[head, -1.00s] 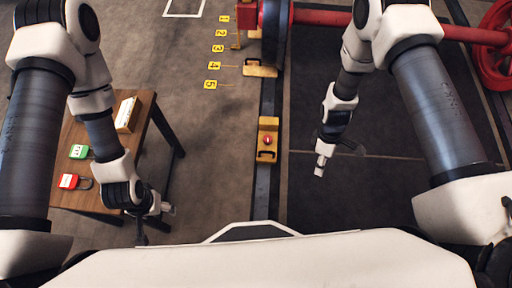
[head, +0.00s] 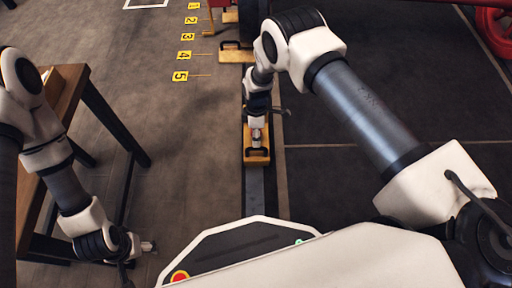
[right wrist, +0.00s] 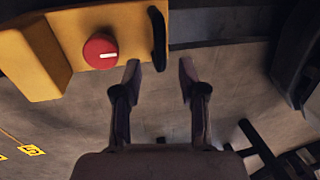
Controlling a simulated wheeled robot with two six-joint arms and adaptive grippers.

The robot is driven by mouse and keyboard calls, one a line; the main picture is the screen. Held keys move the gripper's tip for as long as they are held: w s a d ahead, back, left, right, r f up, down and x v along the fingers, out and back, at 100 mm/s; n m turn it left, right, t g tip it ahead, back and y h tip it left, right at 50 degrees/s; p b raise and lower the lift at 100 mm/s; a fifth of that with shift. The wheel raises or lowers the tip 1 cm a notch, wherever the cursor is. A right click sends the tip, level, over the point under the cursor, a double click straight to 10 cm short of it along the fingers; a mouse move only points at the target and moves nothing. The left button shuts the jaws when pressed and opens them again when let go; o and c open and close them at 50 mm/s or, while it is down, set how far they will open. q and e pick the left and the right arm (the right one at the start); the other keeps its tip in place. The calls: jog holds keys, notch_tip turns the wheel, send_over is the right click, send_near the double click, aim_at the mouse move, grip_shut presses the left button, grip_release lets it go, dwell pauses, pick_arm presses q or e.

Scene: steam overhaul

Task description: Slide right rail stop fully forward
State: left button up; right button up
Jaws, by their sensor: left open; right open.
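A yellow rail stop (head: 257,156) with a black handle sits on the dark rail (head: 255,188). The right wrist view shows the yellow stop (right wrist: 35,60) with a round red knob (right wrist: 100,51) and the black handle (right wrist: 158,38). My right gripper (head: 256,138) is directly over the stop in the head view and hides part of it. In the right wrist view my right gripper (right wrist: 160,74) is open, and the handle's near end lies around the gap between the fingertips; contact cannot be told. My left gripper (head: 150,246) is open and empty, low at left beside the table.
Yellow number markers, including 5 (head: 180,76), lie on the floor left of the rail. A wooden table (head: 68,90) stands at left. A red wheel (head: 494,28) is at far right.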

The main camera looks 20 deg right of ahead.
jog(key=f, duration=0.2)
jog(key=s+f+b, duration=0.1)
jog(key=f, duration=0.1)
jog(key=shift+a+f+b, duration=0.15)
jog(key=shift+f+b, duration=0.1)
jog(key=shift+b, duration=0.05)
pick_arm(q)
notch_tip(320, 180, down, 2)
jog(key=shift+f, duration=0.15)
pick_arm(e)
grip_shut()
pick_arm(q)
jog(key=shift+w, duration=0.1)
pick_arm(e)
jog(key=shift+w+r, duration=0.1)
jog(key=shift+w, duration=0.05)
